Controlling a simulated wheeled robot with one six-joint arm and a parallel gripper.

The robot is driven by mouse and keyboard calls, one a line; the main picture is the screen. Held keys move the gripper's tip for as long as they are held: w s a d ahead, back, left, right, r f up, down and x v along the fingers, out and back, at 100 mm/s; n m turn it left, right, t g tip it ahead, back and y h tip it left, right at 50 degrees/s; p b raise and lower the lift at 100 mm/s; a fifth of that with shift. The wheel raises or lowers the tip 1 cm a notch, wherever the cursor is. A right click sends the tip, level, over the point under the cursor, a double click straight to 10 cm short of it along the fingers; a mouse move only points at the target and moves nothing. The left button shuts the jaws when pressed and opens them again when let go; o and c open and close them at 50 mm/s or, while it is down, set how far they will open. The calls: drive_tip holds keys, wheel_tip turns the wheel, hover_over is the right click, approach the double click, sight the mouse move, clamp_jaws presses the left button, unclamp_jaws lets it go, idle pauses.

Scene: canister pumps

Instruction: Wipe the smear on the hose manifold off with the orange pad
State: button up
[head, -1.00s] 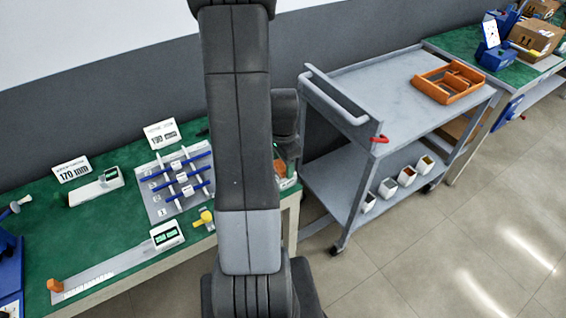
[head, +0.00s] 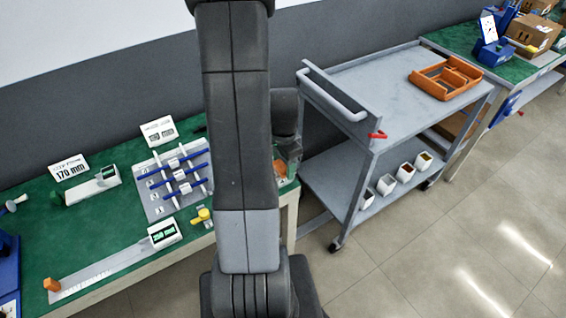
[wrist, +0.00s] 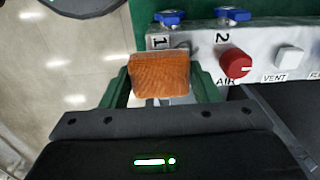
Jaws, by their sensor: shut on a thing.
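The orange pad (wrist: 159,75) is held between the green fingers of my gripper (wrist: 161,84) in the wrist view. A pale grey block marked 1, 2, AIR and VENT, which looks like the hose manifold (wrist: 263,68), is just beyond it. It carries blue valve handles (wrist: 170,17) along its top, a red knob (wrist: 235,64) and a white square button. The pad overlaps the block's left end, below the 1; I cannot tell whether it touches. No smear is clearly visible.
A green bench (head: 100,218) holds a board with blue rods (head: 175,182), a yellow valve (head: 201,215) and several displays. A grey trolley (head: 357,92) stands to the right, with an orange tray (head: 445,77) on top and white containers below. Floor at the front right is clear.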

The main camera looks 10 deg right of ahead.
drive_tip(key=shift+w, duration=0.15)
drive_tip(key=shift+w+a+f, duration=0.1)
drive_tip(key=shift+w+a, duration=0.1)
drive_tip(key=shift+w, duration=0.3)
drive_tip(key=shift+w+a+f, duration=0.1)
drive_tip(key=shift+w+a, duration=0.1)
drive_tip(key=shift+w, duration=0.3)
drive_tip(key=shift+r, duration=0.1)
drive_tip(key=shift+s+d, duration=0.1)
drive_tip(key=shift+s, duration=0.05)
drive_tip(key=shift+s+d+f+b, duration=0.1)
drive_tip(key=shift+s+d+b, duration=0.1)
drive_tip(key=shift+s, duration=0.4)
drive_tip(key=shift+s+d+f+b, duration=0.1)
drive_tip(key=shift+s+b, duration=0.05)
drive_tip(key=shift+s, duration=0.4)
drive_tip(key=shift+w, duration=0.15)
drive_tip(key=shift+w+a+r, duration=0.1)
drive_tip(key=shift+w+a, duration=0.1)
drive_tip(key=shift+w, duration=0.35)
drive_tip(key=shift+w+a+r, duration=0.1)
drive_tip(key=shift+w+a, duration=0.1)
drive_tip(key=shift+w, duration=0.3)
